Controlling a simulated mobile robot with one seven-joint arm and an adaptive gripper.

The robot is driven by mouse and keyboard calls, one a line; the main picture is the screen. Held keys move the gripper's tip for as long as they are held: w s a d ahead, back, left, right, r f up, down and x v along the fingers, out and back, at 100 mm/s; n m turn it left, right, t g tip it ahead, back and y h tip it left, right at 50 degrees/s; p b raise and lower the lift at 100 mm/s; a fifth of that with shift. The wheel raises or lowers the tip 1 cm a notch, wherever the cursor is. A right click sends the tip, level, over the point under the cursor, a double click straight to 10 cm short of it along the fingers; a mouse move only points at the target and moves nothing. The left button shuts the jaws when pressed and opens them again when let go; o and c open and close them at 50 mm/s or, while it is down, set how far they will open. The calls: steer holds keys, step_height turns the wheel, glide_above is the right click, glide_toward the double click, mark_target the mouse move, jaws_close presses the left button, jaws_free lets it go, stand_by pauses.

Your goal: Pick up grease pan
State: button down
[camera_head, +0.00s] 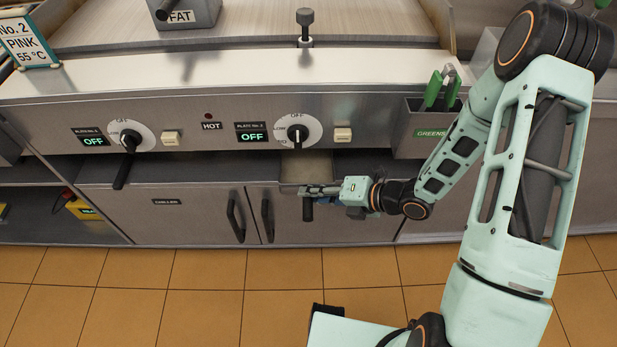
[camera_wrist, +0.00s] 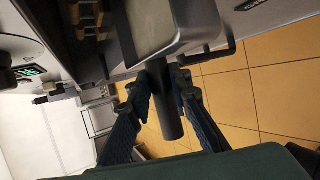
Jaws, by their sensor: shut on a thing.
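The grease pan (camera_head: 306,168) is a shallow metal tray in the gap under the grill's control panel, above the cabinet doors. Its front part shows, and the panel hides its back. In the wrist view the pan (camera_wrist: 160,28) has a pale inside, a grey rim and a dark round handle (camera_wrist: 168,115). My gripper (camera_head: 308,190) reaches in from the right to the pan's front. In the wrist view its two fingers (camera_wrist: 163,82) are on either side of the handle, shut on it close to the pan.
Control knobs (camera_head: 297,135) and switches sit on the panel just above the pan. Cabinet doors with dark handles (camera_head: 266,217) are below. A green-handled tool holder (camera_head: 425,125) hangs at the right, near my arm. The tiled floor (camera_head: 200,290) in front is clear.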

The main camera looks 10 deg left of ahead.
steer(key=shift+r, duration=0.25)
